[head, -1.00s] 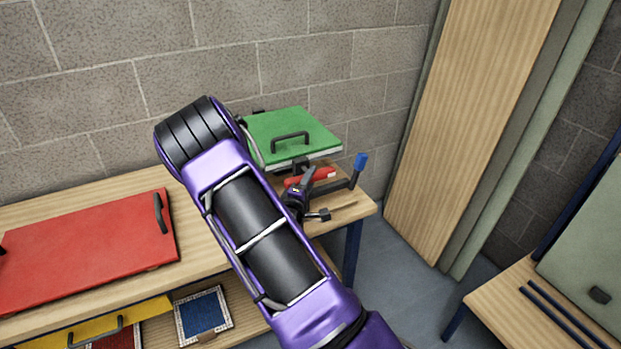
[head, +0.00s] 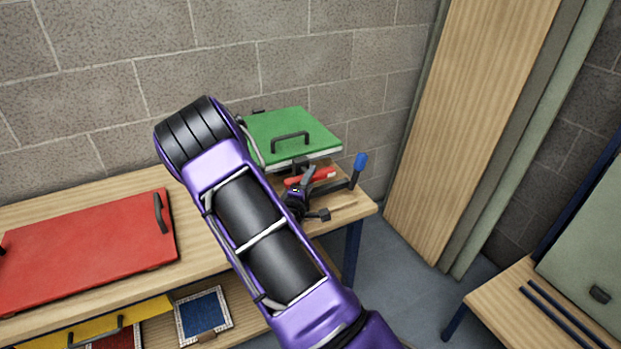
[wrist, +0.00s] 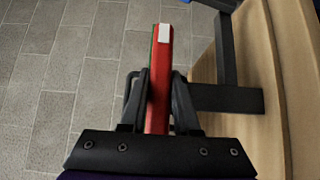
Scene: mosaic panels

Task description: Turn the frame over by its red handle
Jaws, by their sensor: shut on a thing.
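A red handle (wrist: 158,85) with a white label near its far end runs up the middle of the wrist view. My gripper (wrist: 159,88) is shut on it, with one dark finger on each side. In the head view the red handle (head: 326,174) shows at the bench's right end, partly hidden behind my gripper. A dark bar (wrist: 228,97) lies to the right of the handle in the wrist view. In the head view a dark arm with a blue tip (head: 360,161) stands beside the handle. The frame itself is mostly hidden, and I cannot tell its outline or tilt.
A green panel with a black handle (head: 290,128) lies behind my gripper, near the block wall. A red board (head: 85,250) covers the bench's left part. Tall wooden boards (head: 470,110) lean at right. Another bench (head: 515,310) stands at lower right. Grey floor (head: 415,255) lies between.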

